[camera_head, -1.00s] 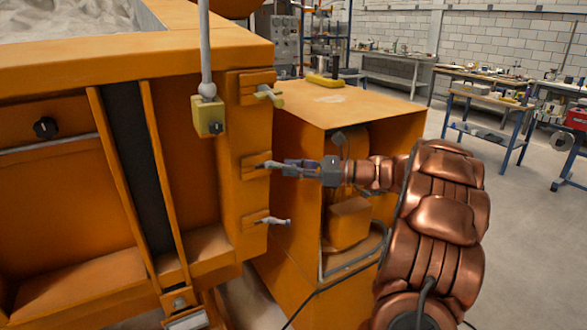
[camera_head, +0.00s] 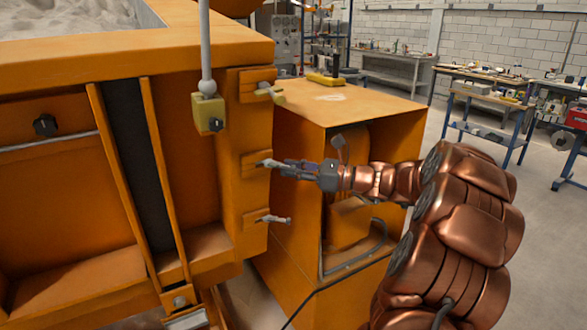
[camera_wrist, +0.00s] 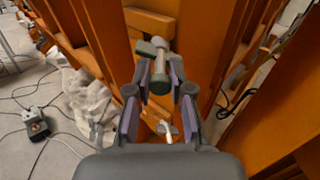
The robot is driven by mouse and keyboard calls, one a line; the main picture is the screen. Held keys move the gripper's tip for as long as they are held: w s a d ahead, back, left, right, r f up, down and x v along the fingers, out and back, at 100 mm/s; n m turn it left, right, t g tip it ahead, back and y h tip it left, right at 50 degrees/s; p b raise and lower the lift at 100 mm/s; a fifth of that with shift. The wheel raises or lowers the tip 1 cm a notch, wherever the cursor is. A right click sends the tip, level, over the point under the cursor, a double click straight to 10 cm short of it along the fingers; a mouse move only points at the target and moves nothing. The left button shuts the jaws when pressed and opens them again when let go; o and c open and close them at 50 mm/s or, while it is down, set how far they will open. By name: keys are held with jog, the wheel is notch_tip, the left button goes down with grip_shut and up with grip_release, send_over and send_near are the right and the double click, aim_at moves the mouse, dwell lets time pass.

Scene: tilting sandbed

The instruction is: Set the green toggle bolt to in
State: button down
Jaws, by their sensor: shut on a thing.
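Three toggle bolts sit in a column on the orange post of the sandbed. The middle one, the green toggle bolt (camera_head: 266,163), looks grey-green in the head view. My gripper (camera_head: 287,166) reaches it from the right and is shut on its handle. In the wrist view the green toggle bolt (camera_wrist: 158,65) stands between the two finger pads of my gripper (camera_wrist: 161,84). Its far end is by an orange bracket. The fingers partly hide the handle in the head view, so I cannot tell its exact setting.
A yellowish bolt (camera_head: 273,93) is above and a pale grey bolt (camera_head: 273,219) below. A yellow box (camera_head: 208,113) hangs from a grey rod left of them. An open orange cabinet (camera_head: 345,105) stands close behind my gripper.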

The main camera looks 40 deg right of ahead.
jog(key=s+a+m+t+h+b, duration=0.2)
jog(key=a+m+h, duration=0.1)
jog(key=a, duration=0.2)
jog(key=shift+a+f+h, duration=0.25)
jog(key=shift+a+h, duration=0.1)
jog(key=shift+h, duration=0.05)
dwell(0.5)
jog(key=shift+a+t, duration=0.15)
jog(key=shift+t, duration=0.15)
jog(key=c, duration=1.1)
grip_release()
jog(key=shift+a, duration=0.1)
jog(key=shift+o, duration=0.4)
jog(key=shift+d, duration=0.2)
jog(key=shift+s+d, duration=0.1)
